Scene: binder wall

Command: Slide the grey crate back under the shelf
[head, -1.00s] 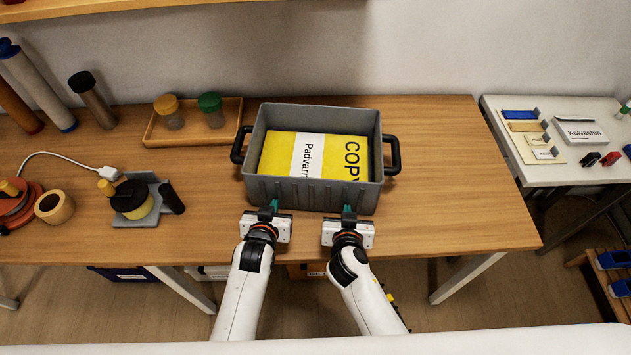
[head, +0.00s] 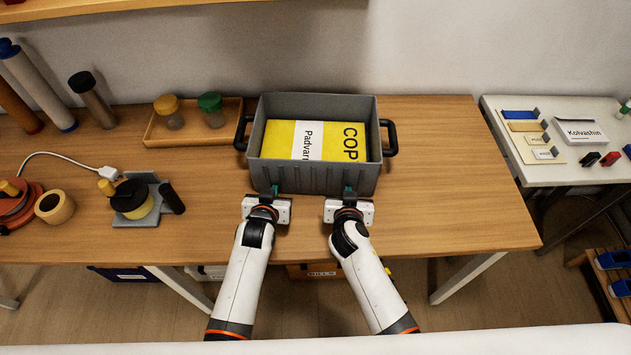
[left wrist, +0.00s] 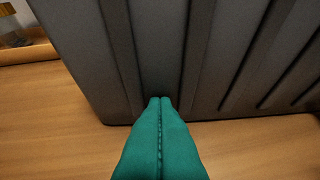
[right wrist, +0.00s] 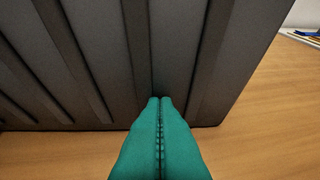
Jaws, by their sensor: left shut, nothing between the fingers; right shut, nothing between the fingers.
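The grey crate (head: 312,180) stands upright on the wooden table, close to the back wall, with black handles on its left and right ends. A yellow pack with a white label (head: 340,141) lies inside it. My left gripper (head: 275,190) is shut and empty, its tips at the left part of the crate's front wall. My right gripper (head: 347,190) is shut and empty, its tips at the right part of that wall. Both wrist views show the teal fingertips together against the ribbed wall (left wrist: 160,50); the right wrist view shows the same wall (right wrist: 150,50).
A wooden tray (head: 152,133) with two capped jars stands just left of the crate. A tape dispenser (head: 140,205) and tape rolls lie on the left. A shelf (head: 90,8) hangs on the wall above. The table right of the crate is clear.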

